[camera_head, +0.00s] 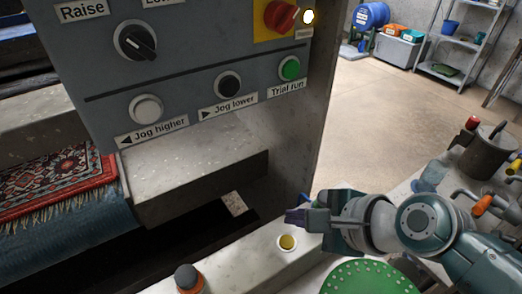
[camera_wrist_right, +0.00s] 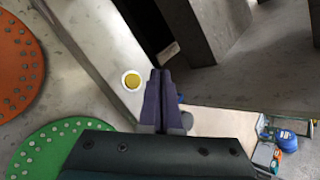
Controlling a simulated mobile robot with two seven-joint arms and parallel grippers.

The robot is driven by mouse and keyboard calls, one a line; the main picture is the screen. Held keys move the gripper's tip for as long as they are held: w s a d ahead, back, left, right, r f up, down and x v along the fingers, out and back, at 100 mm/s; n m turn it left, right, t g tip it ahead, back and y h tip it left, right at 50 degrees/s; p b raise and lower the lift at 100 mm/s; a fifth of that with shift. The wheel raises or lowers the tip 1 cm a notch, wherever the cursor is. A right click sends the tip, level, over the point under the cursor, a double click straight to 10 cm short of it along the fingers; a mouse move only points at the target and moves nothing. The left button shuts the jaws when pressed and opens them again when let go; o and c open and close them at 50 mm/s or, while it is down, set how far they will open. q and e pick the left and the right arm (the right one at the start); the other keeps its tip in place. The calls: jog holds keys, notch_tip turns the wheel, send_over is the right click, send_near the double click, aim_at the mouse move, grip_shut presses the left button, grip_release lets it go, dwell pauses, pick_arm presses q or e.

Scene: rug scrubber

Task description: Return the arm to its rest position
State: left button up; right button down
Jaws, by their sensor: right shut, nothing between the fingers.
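My right gripper (camera_head: 300,215) is at the lower middle of the head view, its arm coming in from the right. Its purple fingers are shut with nothing between them. In the right wrist view the closed fingers (camera_wrist_right: 162,98) point away over the pale ledge. My left gripper is not in view.
A grey control panel (camera_head: 200,75) with knobs and labelled buttons stands ahead. A patterned rug (camera_head: 55,182) lies at left. A green perforated disc (camera_head: 368,278) and a metal pot (camera_head: 484,152) are near my right arm. An orange disc (camera_wrist_right: 18,68) shows too. Open floor lies beyond.

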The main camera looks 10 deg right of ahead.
dwell(0.4)
jog(key=s+d+r+n+g+h, duration=0.25)
jog(key=s+r+n, duration=0.35)
jog(key=s+n, duration=0.45)
jog(key=s+d+r+n+g+h, duration=0.2)
jog(key=s+d+r+n, duration=0.25)
jog(key=s+n, duration=0.65)
notch_tip(320, 180, up, 38)
jog(key=w+a+n+p, duration=0.1)
jog(key=w+p, duration=0.1)
jog(key=p, duration=3.5)
jog(key=shift+f, duration=0.2)
